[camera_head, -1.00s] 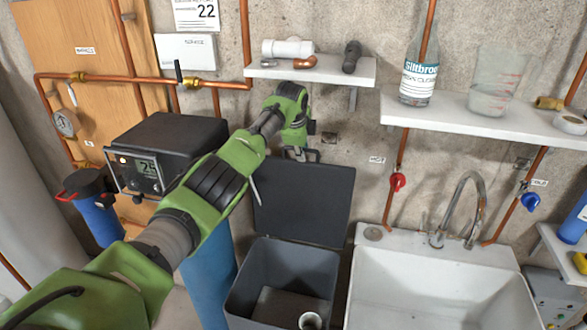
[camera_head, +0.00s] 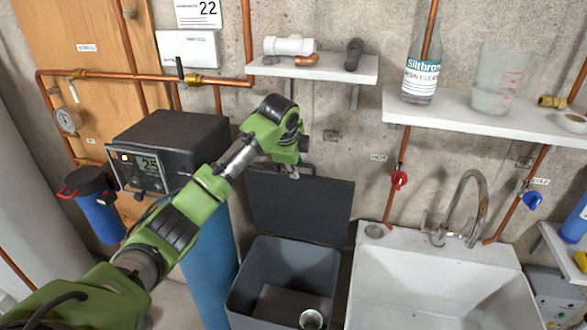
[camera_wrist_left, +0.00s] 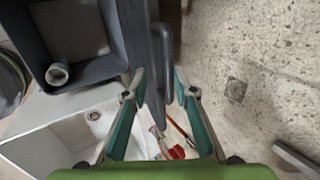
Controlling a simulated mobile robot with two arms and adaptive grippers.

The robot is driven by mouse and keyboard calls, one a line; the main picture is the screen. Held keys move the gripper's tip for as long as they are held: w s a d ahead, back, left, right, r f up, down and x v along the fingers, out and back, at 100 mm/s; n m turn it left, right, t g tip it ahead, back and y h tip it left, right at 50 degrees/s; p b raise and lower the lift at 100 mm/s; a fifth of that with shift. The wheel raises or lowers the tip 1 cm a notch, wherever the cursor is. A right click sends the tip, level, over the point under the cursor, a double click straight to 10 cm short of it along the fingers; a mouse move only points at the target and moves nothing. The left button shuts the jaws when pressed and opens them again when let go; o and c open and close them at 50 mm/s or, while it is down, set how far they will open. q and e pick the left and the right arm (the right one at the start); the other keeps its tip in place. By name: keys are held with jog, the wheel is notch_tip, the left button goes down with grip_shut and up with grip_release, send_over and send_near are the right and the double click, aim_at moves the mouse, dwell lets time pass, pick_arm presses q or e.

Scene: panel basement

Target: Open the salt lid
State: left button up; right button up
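The dark grey salt lid (camera_head: 300,212) stands raised, near upright, at the back of the grey salt bin (camera_head: 262,275), whose inside is open to view. My left gripper (camera_head: 292,173) is at the lid's top edge, by its handle. In the left wrist view the lid (camera_wrist_left: 137,30) is seen nearly edge-on, with the handle (camera_wrist_left: 164,60) on its right side. The fingers of my left gripper (camera_wrist_left: 160,80) are apart, on either side of the lid's edge and handle. Whether a finger touches the lid is unclear. My right gripper is not in view.
A white sink (camera_head: 435,285) with a curved tap (camera_head: 470,205) stands right of the bin. A dark control box (camera_head: 170,145) and blue tank (camera_head: 208,265) stand to its left. A shelf (camera_head: 315,68) with pipe fittings is above. The concrete wall is close behind the lid.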

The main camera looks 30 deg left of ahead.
pick_arm(q)
jog(key=shift+s+d, duration=0.25)
jog(key=shift+s, duration=0.65)
notch_tip(320, 180, up, 16)
jog(key=p, duration=0.4)
dwell(1.2)
jog(key=shift+s, duration=0.1)
